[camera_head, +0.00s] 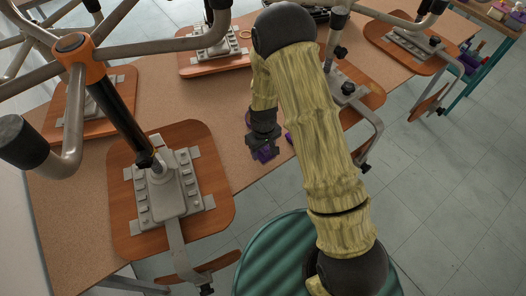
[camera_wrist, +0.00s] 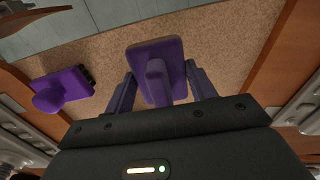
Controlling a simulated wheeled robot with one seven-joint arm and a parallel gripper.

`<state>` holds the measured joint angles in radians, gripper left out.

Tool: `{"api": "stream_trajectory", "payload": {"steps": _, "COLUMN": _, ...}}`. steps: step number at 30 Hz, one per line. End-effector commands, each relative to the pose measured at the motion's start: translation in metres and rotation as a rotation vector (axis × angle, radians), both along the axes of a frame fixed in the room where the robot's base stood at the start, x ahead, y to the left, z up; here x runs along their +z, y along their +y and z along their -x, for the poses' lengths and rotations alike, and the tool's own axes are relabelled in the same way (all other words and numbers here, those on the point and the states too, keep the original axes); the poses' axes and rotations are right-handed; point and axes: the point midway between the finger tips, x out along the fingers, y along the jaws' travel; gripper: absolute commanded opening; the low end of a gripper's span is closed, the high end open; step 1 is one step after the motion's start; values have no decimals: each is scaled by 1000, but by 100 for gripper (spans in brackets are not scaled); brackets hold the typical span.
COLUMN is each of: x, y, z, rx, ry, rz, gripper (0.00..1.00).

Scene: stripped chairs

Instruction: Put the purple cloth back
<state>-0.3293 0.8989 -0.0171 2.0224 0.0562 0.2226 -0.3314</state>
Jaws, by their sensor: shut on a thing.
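A purple thing (camera_wrist: 153,56) with a flat rectangular plate and a raised grip sits between my gripper's fingers (camera_wrist: 160,88) in the wrist view. The fingers are shut on it, one at each side. In the head view my gripper (camera_head: 262,141) is over the front edge of the brown table, with the purple thing (camera_head: 265,154) at its tip. I cannot tell whether it touches the table. It looks stiff, not clearly like cloth. A second purple thing (camera_wrist: 62,89), with a rounded knob and dark bristle-like edge, lies on the table to the left in the wrist view.
Upturned chairs with wooden seats (camera_head: 126,221) and metal legs stand on the table (camera_head: 240,170), close on both sides of my gripper. A green-framed rack (camera_head: 478,72) with coloured items stands at far right. Tiled floor is free on the right.

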Motion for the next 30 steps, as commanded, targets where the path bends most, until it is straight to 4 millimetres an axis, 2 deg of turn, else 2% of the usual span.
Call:
{"api": "stream_trajectory", "payload": {"steps": 3, "x": -16, "y": 0, "z": 1, "rx": 0, "ry": 3, "rz": 1, "gripper": 37}}
{"api": "stream_trajectory", "payload": {"steps": 6, "x": -23, "y": 0, "z": 0, "rx": 0, "ry": 0, "rz": 0, "gripper": 37}}
{"api": "stream_trajectory", "payload": {"steps": 17, "x": -27, "y": 0, "z": 0, "rx": 0, "ry": 0, "rz": 0, "gripper": 37}}
{"api": "stream_trajectory", "payload": {"steps": 18, "x": -26, "y": 0, "z": 0, "rx": 0, "ry": 0, "rz": 0, "gripper": 60}}
{"api": "stream_trajectory", "payload": {"steps": 21, "x": -26, "y": 0, "z": 0, "rx": 0, "ry": 0, "rz": 0, "gripper": 77}}
{"api": "stream_trajectory", "payload": {"steps": 30, "x": -25, "y": 0, "z": 0, "rx": 0, "ry": 0, "rz": 0, "gripper": 77}}
